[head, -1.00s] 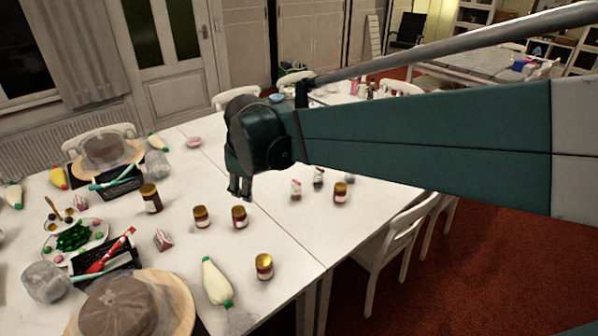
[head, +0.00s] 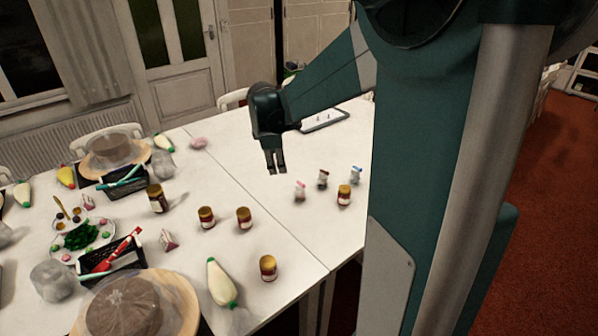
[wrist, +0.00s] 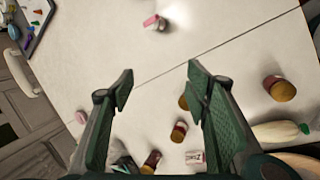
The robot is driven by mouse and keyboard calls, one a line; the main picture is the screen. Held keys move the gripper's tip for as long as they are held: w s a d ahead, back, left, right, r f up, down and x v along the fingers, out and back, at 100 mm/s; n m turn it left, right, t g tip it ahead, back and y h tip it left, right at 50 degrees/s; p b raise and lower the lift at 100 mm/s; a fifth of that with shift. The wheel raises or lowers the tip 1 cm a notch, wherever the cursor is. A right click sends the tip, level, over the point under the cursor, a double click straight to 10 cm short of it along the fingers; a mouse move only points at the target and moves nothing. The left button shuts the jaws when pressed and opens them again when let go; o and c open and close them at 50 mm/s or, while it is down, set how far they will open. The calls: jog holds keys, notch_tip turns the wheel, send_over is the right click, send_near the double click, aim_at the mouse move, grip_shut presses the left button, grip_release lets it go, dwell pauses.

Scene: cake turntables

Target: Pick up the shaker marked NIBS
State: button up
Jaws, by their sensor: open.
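My gripper (head: 276,171) points down above the table, to the left of and behind the shakers, open and empty. In the wrist view, a pink-topped shaker (wrist: 156,22) shows beyond the spread fingertips (wrist: 159,80); the other two are not clear there.
A brown jar (head: 344,195) stands close in front of the shakers. More jars (head: 244,219), a piping bag (head: 221,284) and a turntable with a cake (head: 180,310) lie to the left. A tray (head: 325,121) is at the back. The table (head: 222,165) around my gripper is clear.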

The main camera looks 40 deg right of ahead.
jog(key=w+d+f+n, duration=0.1)
jog(key=w+d+f, duration=0.1)
jog(key=d+f, duration=0.15)
jog(key=w+d+f+n+g+p, duration=0.1)
jog(key=d+f, duration=0.1)
jog(key=d, duration=0.3)
jog(key=w+d+f+n, duration=0.1)
jog(key=w+d+f, duration=0.1)
jog(key=d, duration=0.3)
jog(key=n+g+p, duration=0.1)
jog(key=n+g, duration=0.1)
jog(key=n, duration=0.2)
send_over(322, 173)
jog(key=a, duration=0.3)
jog(key=shift+h, duration=0.4)
jog(key=f, duration=1)
jog(key=shift+w+d+f, duration=0.1)
jog(key=shift+w+f, duration=0.1)
jog(key=shift+f, duration=0.2)
jog(key=shift+d+f, duration=0.4)
jog(key=shift+f, duration=0.1)
jog(key=shift+x, duration=1.2)
jog(key=shift+d+f, duration=0.1)
jog(key=shift+b+x, duration=0.65)
jog(key=shift+x, duration=1.85)
jog(key=shift+s, duration=0.15)
jog(key=shift+c, duration=0.2)
